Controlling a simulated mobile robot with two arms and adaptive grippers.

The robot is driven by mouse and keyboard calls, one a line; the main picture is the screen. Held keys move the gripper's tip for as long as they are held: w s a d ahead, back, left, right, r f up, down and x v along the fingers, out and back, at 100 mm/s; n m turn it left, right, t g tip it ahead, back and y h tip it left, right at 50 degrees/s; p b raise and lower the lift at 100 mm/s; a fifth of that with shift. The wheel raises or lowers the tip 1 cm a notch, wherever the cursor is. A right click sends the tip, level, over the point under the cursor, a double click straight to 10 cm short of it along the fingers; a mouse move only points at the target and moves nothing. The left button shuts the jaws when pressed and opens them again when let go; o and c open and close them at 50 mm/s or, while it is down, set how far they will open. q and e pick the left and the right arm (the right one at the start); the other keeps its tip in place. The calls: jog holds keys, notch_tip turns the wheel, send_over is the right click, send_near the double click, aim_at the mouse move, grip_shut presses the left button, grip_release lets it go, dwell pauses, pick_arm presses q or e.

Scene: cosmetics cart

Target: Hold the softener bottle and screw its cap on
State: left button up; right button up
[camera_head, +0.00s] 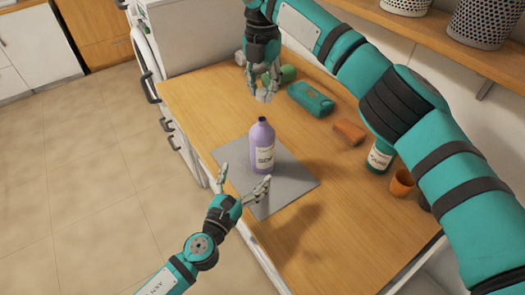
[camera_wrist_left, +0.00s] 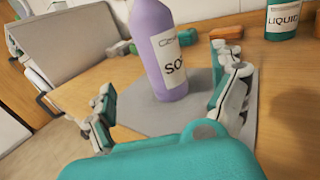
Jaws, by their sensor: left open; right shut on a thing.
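The purple softener bottle (camera_head: 262,150) stands upright on a grey mat (camera_head: 291,183); its top shows no cap. In the left wrist view the bottle (camera_wrist_left: 160,50) stands ahead, its top cut off by the frame. My left gripper (camera_head: 243,182) is open in front of the bottle, its fingers spread to either side and apart from it. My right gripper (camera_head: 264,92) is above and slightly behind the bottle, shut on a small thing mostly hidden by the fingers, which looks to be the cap.
Behind the mat lie a teal pack (camera_head: 311,98) and an orange-brown block (camera_head: 349,131). A green liquid bottle (camera_head: 380,157) and an orange cup (camera_head: 402,182) stand at right, near my right arm. The wooden top's front right is clear. Baskets (camera_head: 482,22) sit on a shelf.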

aim_at(262, 146)
jog(key=shift+s, duration=0.1)
pick_arm(q)
jog(key=x, duration=1.2)
jog(key=shift+a, duration=0.1)
jog(key=c, duration=1.8)
pick_arm(e)
jog(key=shift+f, duration=2.45)
jog(key=shift+f, duration=0.1)
jog(key=shift+f, duration=0.8)
